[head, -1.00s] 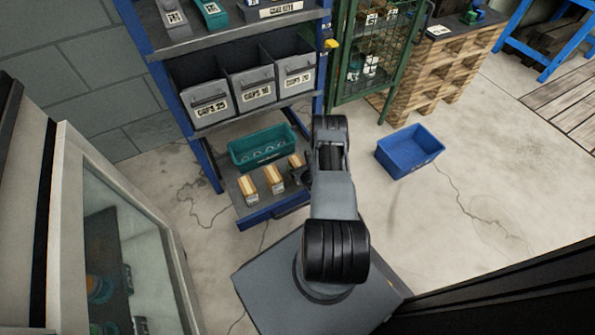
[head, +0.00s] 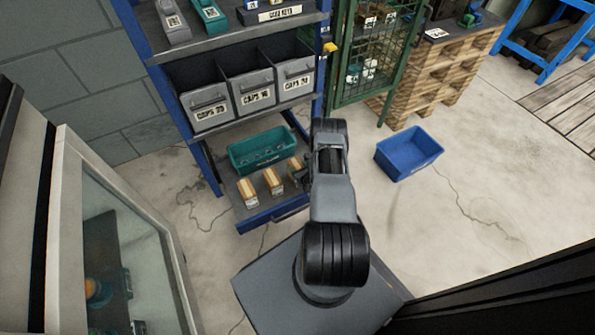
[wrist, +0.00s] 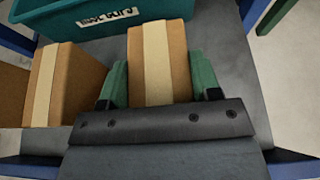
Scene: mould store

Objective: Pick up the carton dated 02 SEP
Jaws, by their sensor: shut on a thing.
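Three brown cartons with pale tape stand in a row on the lowest shelf: the left carton (head: 247,190), the middle carton (head: 272,181) and the right carton (head: 294,166). My gripper (head: 303,178) is at the right carton, partly hiding it in the head view. In the wrist view my gripper (wrist: 160,78) is shut on this carton (wrist: 178,50), with one green finger against each side. The neighbouring carton (wrist: 75,80) stands apart to the left. No date is readable on any carton. I cannot tell whether the held carton is clear of the shelf.
A teal bin (head: 236,153) stands behind the cartons on the lowest shelf (head: 262,213). Labelled grey bins (head: 250,88) fill the shelf above. A blue bin (head: 408,152) sits on the open floor to the right. A glass-fronted cabinet (head: 125,240) is at the left.

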